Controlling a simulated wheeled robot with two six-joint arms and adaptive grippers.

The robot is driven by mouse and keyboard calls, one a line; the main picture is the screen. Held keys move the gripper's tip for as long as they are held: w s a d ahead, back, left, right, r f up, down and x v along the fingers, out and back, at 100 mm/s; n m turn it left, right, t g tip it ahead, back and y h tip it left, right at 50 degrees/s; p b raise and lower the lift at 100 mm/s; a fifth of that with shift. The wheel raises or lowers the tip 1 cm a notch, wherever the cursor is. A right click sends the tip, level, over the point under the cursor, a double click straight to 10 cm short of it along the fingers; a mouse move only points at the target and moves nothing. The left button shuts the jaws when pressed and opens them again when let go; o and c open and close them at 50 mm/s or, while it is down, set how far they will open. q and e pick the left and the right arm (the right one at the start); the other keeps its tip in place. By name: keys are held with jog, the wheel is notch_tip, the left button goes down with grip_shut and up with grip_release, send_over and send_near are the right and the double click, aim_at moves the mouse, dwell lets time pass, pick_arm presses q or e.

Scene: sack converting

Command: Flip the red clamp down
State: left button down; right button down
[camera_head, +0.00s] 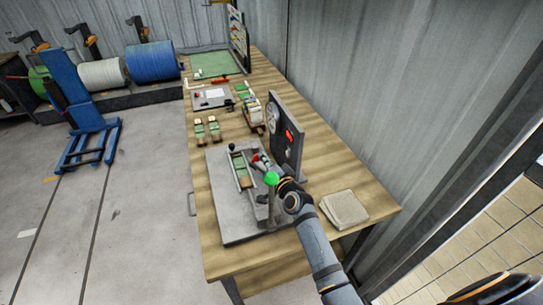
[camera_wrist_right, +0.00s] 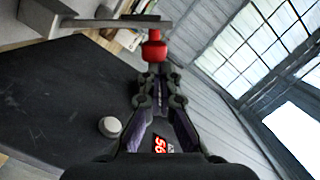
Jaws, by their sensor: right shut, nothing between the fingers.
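The red clamp shows as a small red tip (camera_head: 255,157) on the grey machine base in the head view. In the right wrist view its red knob (camera_wrist_right: 153,48) is just beyond my fingertips, with a metal bar running left above it. My right gripper (camera_head: 262,164) reaches in from the lower right, over the machine. In the wrist view its fingers (camera_wrist_right: 153,75) are closed together with nothing between them. They are at or very near the knob; I cannot tell whether they touch. The clamp's base is hidden by my gripper and a green ball (camera_head: 271,178). My left gripper is not in view.
An upright grey panel (camera_head: 287,125) with a dial and red display stands close behind the clamp. A stack of sacks (camera_head: 344,209) lies right of the machine on the wooden table (camera_head: 240,262).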

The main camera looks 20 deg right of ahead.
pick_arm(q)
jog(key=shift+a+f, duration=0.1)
pick_arm(e)
notch_tip(320, 180, up, 10)
jog(key=shift+a, duration=0.2)
dwell(0.4)
jog(key=shift+r, duration=0.1)
